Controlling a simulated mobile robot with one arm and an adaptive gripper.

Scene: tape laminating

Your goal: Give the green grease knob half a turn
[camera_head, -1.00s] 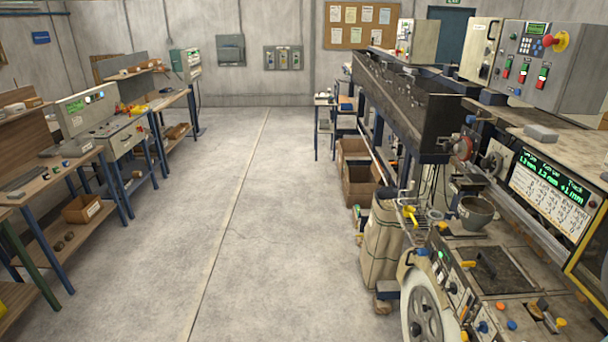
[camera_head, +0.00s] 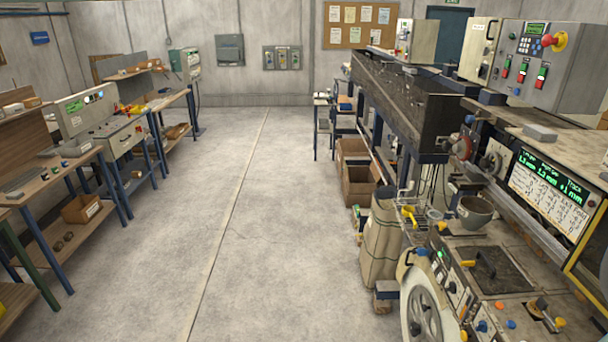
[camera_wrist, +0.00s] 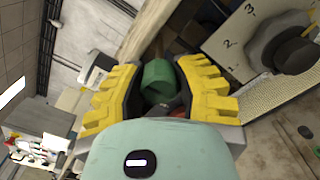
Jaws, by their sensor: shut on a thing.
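In the wrist view the green grease knob (camera_wrist: 157,76) sits between the two yellow-padded fingers of my gripper (camera_wrist: 158,72). The gripper is shut on it, one finger on each side. The lower part of the knob and its mount are dark and partly hidden by the fingers and by my pale green gripper body. I cannot tell the knob's turn angle, as no mark shows on it. In the head view my gripper does not show, and I cannot make out the grease knob for sure.
In the wrist view a black dial (camera_wrist: 285,48) on a pale plate numbered 1, 2, 3 stands close to the right finger. In the head view the machine with its handwheel (camera_head: 424,312) and grey pot (camera_head: 474,212) fills the right. The floor (camera_head: 265,220) is clear.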

